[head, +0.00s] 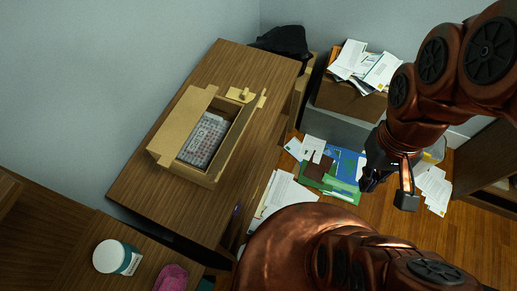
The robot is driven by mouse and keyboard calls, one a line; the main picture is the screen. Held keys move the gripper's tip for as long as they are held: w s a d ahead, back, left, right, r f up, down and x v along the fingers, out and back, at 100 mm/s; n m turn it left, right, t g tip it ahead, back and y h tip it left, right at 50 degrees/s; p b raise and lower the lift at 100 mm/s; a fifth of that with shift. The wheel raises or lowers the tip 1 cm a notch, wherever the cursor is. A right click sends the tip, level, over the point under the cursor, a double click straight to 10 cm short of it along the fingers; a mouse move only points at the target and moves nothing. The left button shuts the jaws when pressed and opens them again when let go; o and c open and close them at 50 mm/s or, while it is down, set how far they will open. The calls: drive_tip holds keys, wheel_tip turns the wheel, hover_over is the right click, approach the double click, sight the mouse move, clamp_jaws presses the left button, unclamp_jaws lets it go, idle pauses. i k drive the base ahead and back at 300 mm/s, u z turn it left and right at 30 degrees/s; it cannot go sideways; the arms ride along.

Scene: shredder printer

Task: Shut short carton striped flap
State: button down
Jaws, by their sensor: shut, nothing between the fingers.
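The tan carton (213,178) sits open on the wooden desk (150,190), tilted in the picture. A wide flap (190,106) spreads out along its left side. A smaller flap with a tab or cut-out (246,95) stands out at its upper right end. No stripes can be made out on either flap from here. A pale, patterned item (203,140) lies inside the carton. My gripper (388,190) is at the right, over the floor, well apart from the carton. It is shut and empty; its fingertips are dark and partly hidden.
A white jar with a teal label (110,257) and a pink item (171,278) are at the lower left. A dark bag (283,42) is at the desk's far end. A box of papers (349,97) stands behind; papers and folders litter the floor (328,170).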

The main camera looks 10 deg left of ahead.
sight(218, 168)
drive_tip(key=z, duration=0.55)
drive_tip(key=k, duration=1.15)
drive_tip(key=u, duration=1.95)
